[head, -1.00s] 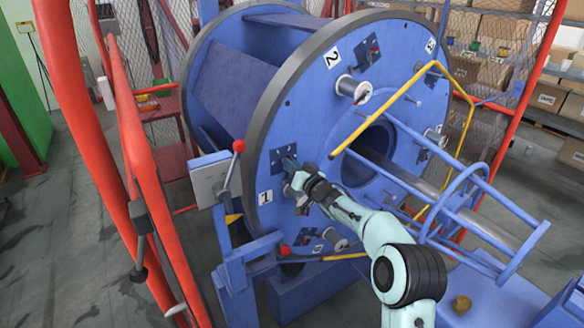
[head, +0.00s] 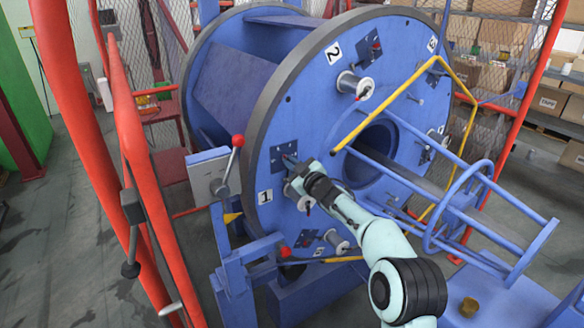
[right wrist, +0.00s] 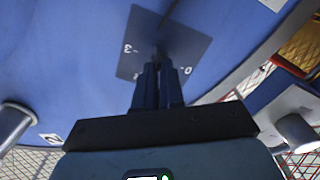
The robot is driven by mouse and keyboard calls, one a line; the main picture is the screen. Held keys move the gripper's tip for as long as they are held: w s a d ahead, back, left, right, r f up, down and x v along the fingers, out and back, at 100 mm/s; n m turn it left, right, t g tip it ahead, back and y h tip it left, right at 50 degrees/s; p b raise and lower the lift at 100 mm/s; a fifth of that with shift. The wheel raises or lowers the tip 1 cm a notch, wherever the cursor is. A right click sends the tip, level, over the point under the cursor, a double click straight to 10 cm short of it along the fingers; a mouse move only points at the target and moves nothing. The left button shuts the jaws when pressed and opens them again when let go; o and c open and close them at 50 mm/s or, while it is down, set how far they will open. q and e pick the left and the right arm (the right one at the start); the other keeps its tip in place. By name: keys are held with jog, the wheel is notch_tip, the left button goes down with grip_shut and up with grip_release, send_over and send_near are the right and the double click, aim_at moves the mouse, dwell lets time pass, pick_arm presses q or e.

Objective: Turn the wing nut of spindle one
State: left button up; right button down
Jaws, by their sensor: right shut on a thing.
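The big blue disc (head: 300,110) of the strander carries a white label "1" (head: 265,197) at its lower left. Beside the label, a small dark plate (head: 280,160) is fixed to the disc; it also shows in the right wrist view (right wrist: 185,50) with a scale, "-3" and "0" among its marks. My right gripper (head: 292,162) reaches this plate. In the right wrist view, its fingers (right wrist: 157,68) are close together at the plate's middle, shut on the wing nut, which they almost wholly hide. My left gripper is in neither current view.
A spool (head: 302,193) of spindle one sits just below my right gripper. A yellow bent bar (head: 385,112) and blue rails (head: 480,230) stick out to the right. A red-knobbed lever (head: 230,165) and red guard rails (head: 130,140) stand to the left.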

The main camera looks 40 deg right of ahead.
jog(key=shift+f+n+b, duration=0.1)
jog(key=shift+n+b, duration=2.05)
jog(key=shift+n, duration=3.75)
jog(key=c, duration=1.2)
grip_release()
jog(key=shift+c, duration=0.2)
